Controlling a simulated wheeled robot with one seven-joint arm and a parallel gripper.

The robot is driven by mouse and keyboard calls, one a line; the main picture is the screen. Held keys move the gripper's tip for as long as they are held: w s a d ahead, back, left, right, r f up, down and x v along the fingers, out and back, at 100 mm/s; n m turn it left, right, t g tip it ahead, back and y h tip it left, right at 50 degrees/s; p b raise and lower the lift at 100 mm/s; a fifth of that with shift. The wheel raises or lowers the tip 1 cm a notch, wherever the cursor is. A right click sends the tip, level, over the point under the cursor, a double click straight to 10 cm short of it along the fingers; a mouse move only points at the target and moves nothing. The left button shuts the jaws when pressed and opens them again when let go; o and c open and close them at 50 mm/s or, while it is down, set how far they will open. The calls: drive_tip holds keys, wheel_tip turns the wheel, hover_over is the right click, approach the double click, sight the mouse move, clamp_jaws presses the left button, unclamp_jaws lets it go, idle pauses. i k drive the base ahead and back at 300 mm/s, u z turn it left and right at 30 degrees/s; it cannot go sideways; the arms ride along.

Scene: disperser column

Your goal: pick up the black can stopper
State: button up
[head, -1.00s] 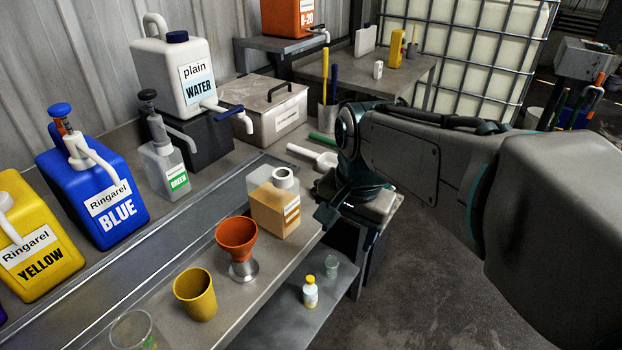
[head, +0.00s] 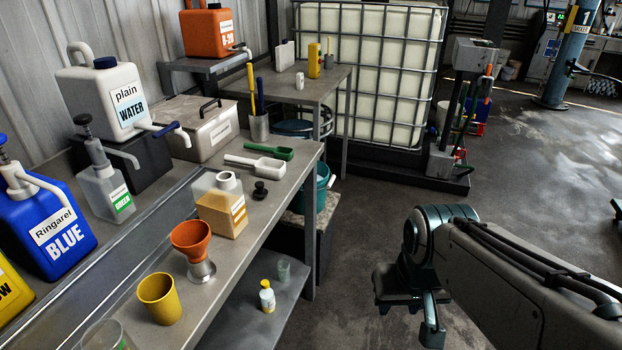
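The black can stopper (head: 260,190) sits on the metal bench top near its front edge. It is small, dark and knobbed, and stands just right of the translucent can (head: 222,208) with orange-brown liquid and a white neck. My gripper (head: 410,316) is at the lower right, over the floor and well away from the bench. Its two dark fingers point down and stand apart with nothing seen between them. Nothing hides the stopper.
An orange funnel (head: 190,240) on a metal cup and a yellow cup (head: 160,298) stand nearer on the bench. White (head: 255,164) and green (head: 268,151) scoops lie behind the stopper. A lower shelf (head: 250,318) holds a small bottle.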

sight(260, 192)
drive_tip(key=z, duration=0.5)
drive_tip(key=i, duration=1)
drive_tip(key=u, duration=0.55)
